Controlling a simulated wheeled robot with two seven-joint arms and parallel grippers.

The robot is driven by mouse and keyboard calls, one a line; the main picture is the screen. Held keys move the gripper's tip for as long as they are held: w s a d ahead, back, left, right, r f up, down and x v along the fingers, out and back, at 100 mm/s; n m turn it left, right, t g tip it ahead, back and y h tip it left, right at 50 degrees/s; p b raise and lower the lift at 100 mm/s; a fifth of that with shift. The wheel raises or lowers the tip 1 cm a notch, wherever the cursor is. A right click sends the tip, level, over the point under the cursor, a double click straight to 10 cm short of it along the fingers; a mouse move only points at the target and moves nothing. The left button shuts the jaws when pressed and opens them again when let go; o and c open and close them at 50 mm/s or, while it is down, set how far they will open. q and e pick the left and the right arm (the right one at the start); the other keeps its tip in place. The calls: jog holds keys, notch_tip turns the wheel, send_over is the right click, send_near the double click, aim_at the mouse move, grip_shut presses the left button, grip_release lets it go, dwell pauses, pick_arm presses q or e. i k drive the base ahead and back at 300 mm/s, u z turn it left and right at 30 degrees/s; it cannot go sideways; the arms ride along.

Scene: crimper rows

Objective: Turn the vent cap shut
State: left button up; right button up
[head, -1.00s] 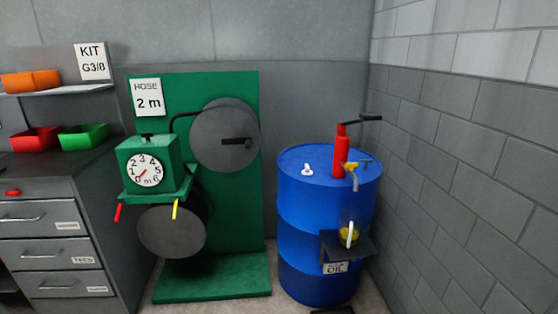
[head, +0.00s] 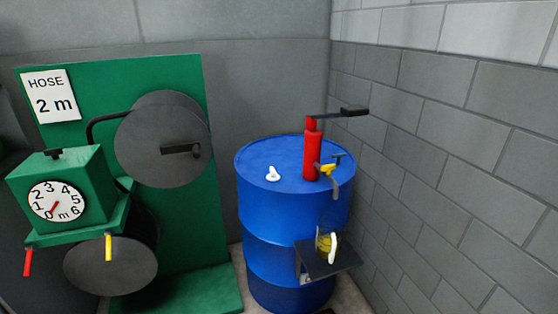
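The vent cap looks to be the small white piece (head: 273,174) on the left part of the blue drum's top (head: 262,158). Its exact turn position is too small to tell. A red hand pump (head: 312,155) with a black crank handle stands on the same drum top, to the right of the cap. Neither of my grippers shows in the head view.
A yellow-handled spout (head: 328,170) hangs over the drum's right front. Below it a dark shelf (head: 318,266) on the drum holds a yellow jug (head: 327,242). A green hose reel stand (head: 185,80) is left; a block wall (head: 450,150) is close right.

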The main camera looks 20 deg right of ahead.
aim_at(273, 172)
jog(key=z, duration=0.55)
jog(key=i, duration=0.7)
jog(key=z, duration=0.65)
